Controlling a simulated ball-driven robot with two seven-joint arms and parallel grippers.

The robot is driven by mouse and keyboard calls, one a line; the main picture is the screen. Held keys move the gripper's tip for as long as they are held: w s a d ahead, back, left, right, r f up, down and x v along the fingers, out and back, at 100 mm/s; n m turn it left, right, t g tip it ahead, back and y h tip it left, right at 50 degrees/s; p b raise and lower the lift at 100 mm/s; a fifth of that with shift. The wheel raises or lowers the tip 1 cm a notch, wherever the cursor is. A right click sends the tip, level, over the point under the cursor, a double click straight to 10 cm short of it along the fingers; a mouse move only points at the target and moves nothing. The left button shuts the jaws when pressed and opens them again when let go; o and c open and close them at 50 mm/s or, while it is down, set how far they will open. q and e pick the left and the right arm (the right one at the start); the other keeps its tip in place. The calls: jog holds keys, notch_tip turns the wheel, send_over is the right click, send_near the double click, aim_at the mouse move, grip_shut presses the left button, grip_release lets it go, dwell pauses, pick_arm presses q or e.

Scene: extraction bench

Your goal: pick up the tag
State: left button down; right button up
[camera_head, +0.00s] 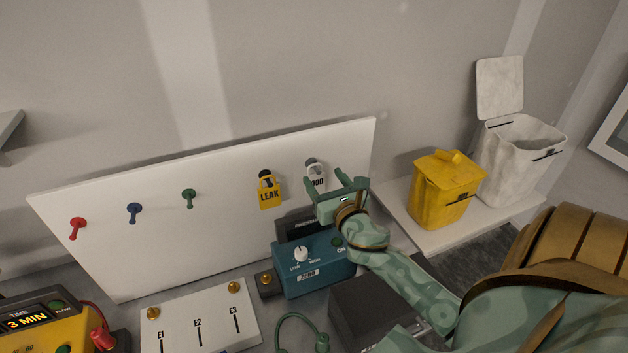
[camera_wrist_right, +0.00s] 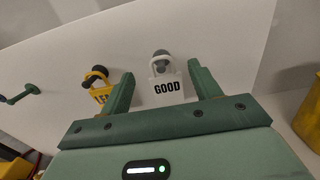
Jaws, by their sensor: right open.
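A white tag marked GOOD (camera_wrist_right: 167,88) hangs from a grey peg on the upright white board. In the head view the GOOD tag (camera_head: 316,181) is partly hidden by my right gripper. A yellow tag marked LEAK (camera_head: 270,194) hangs from a dark peg to its left and also shows in the right wrist view (camera_wrist_right: 100,93). My right gripper (camera_head: 350,180) is open and empty in front of the board. In the right wrist view its fingers (camera_wrist_right: 160,70) stand on either side of the GOOD tag; contact is not visible. My left gripper is not in view.
The white board (camera_head: 110,235) also carries red, blue and green pegs. A teal box with a knob (camera_head: 318,265) stands below my right gripper. A white panel (camera_head: 200,318) lies front left. A yellow bin (camera_head: 440,195) and an open white bin (camera_head: 520,155) stand right.

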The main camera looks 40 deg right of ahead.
aim_at(317, 169)
jog(key=x, duration=0.2)
jog(key=f+x, duration=0.1)
jog(key=x, duration=0.2)
jog(key=shift+w, duration=0.2)
jog(key=shift+s, duration=0.1)
jog(key=c, duration=1.3)
